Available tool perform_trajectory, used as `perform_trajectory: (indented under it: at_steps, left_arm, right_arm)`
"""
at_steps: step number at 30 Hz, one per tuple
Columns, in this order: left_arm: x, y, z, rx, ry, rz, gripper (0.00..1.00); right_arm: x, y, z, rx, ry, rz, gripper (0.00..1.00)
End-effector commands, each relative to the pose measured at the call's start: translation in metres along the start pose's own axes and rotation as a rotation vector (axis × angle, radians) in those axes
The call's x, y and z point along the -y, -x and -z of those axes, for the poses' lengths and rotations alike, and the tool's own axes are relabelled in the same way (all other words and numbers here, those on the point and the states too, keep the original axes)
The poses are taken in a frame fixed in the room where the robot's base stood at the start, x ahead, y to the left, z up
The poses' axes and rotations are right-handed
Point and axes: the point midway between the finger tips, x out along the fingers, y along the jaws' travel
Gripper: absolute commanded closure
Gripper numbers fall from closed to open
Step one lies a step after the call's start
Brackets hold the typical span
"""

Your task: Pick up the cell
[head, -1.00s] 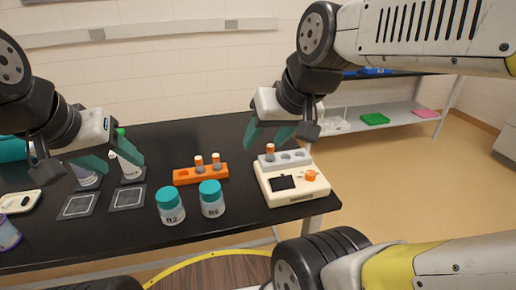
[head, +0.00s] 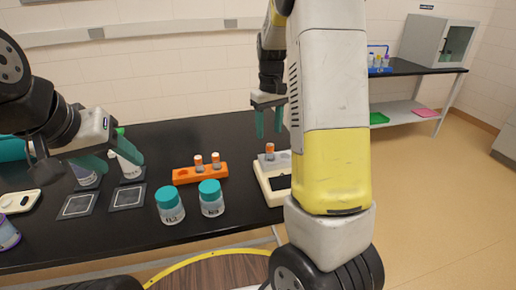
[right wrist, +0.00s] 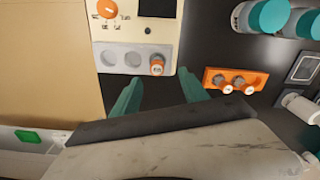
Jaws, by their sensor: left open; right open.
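One vial-like cell with an orange-and-white cap (head: 269,151) stands upright in an end hole of the grey block (right wrist: 134,58) on a cream instrument (head: 265,183). It also shows in the right wrist view (right wrist: 157,65). Two similar capped cells (head: 198,163) (head: 215,160) stand in an orange rack (head: 187,176) to its left. My right gripper (head: 269,122) is open and empty, fingers pointing down, above and behind the block's cell and apart from it. My left gripper (head: 110,158) is open at the left, near a white bottle (head: 128,153).
Two teal-capped jars (head: 170,205) (head: 211,198) stand in front of the rack. Two dark square pads (head: 77,205) (head: 127,196) lie at the left. My right arm hides the instrument's right side in the head view. The black bench (head: 190,137) behind the rack is clear.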

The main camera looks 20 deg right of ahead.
Motion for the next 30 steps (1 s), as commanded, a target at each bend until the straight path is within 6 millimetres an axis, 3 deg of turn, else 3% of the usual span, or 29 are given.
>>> perform_trajectory:
  at_steps: [18,27,30]
  left_arm:
    - [0.0,0.0,0.0,0.0,0.0,0.0,0.45]
    - [0.0,0.0,0.0,0.0,0.0,0.0,0.45]
    - [0.0,0.0,0.0,0.0,0.0,0.0,0.45]
  right_arm:
    - [-0.005,-0.074,0.0,0.006,0.001,-0.001,0.48]
    - [-0.006,-0.079,0.0,0.004,0.001,-0.001,0.48]
    - [-0.006,-0.079,0.0,0.004,0.001,-0.001,0.68]
